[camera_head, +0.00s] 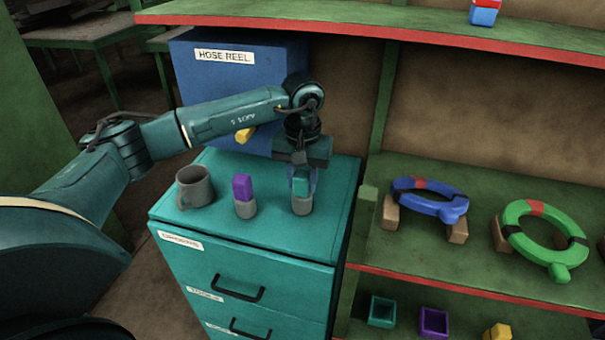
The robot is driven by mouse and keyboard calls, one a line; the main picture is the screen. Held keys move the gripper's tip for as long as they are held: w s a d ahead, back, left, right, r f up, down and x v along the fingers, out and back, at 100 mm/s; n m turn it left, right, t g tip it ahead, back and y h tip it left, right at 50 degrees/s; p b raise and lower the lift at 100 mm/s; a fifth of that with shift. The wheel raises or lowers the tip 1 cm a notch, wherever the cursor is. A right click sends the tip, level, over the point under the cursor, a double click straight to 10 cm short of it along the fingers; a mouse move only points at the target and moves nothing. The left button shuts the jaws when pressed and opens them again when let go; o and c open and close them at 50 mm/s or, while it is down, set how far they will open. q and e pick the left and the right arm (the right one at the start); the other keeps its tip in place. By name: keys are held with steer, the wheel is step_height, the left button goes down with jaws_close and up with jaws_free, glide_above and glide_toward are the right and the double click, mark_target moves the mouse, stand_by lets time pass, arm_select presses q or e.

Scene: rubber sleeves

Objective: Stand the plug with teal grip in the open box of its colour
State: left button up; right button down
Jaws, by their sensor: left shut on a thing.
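The plug with teal grip (301,187) stands upright on the teal drawer cabinet's top (270,222), a grey round piece (302,205) around or forming its lower end. My left gripper (302,180) points down from above and is shut on the teal grip, hiding part of it. The teal open box (371,316) is on the lower green shelf at the bottom right, its inside looking empty. My right gripper is out of view.
A purple-gripped plug (243,188) and a grey mug (195,187) stand left of the teal plug. The blue hose reel box (205,75) is behind. A purple box (433,323), a yellow object (497,332), and blue (430,206) and green (547,240) rings occupy the shelves.

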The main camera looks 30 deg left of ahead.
arm_select(q)
steer(key=shift+f, duration=0.15)
steer(key=o, duration=1.1)
